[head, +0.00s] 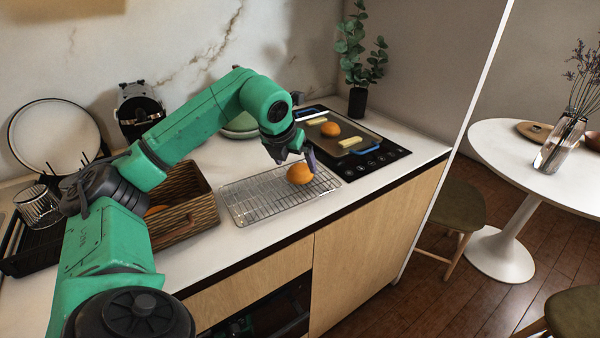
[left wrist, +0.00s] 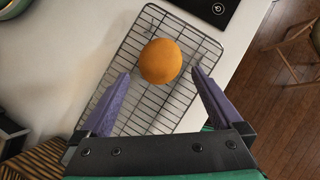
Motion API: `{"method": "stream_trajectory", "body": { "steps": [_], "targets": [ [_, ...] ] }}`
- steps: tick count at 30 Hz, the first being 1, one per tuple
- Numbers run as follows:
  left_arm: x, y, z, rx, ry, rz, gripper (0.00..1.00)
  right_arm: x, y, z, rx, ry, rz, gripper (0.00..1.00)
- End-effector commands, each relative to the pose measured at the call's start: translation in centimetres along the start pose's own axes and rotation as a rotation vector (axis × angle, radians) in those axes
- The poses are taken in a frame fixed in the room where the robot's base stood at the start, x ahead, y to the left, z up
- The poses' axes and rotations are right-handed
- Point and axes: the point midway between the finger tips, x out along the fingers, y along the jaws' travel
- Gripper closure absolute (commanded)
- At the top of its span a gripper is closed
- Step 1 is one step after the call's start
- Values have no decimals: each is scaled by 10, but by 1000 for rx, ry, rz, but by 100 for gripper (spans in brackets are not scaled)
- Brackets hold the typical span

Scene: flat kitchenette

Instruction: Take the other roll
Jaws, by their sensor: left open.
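An orange-brown roll (head: 300,173) sits on a wire cooling rack (head: 250,203) on the counter. In the left wrist view the same roll (left wrist: 160,61) lies on the rack (left wrist: 133,122), just beyond and between the fingertips, with gaps at both sides. My left gripper (head: 296,156) is open and empty, pointing down close to the roll; its purple fingers (left wrist: 160,76) show in the left wrist view. A second roll (head: 330,129) lies on a tray (head: 318,144) on the cooktop, beside pale yellow pieces. My right gripper is out of view.
A woven basket (head: 190,222) left of the rack holds something orange, mostly hidden by my arm. The black cooktop (head: 385,157) lies to the right. A dish rack with a glass (head: 38,206) stands far left; a plant (head: 358,100) stands at the back.

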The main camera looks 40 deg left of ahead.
Motion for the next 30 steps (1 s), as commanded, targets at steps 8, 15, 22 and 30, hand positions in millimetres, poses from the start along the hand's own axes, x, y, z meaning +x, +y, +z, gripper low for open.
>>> {"method": "stream_trajectory", "body": {
  "steps": [8,15,22,30],
  "targets": [
    [46,1,1,0,2,-1,0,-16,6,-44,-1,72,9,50],
    [52,2,0,0,0,0,0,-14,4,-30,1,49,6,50],
    [51,1,0,0,0,-1,77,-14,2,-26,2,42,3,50],
    [49,1,2,0,-1,-1,77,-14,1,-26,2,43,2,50]
  ]
}}
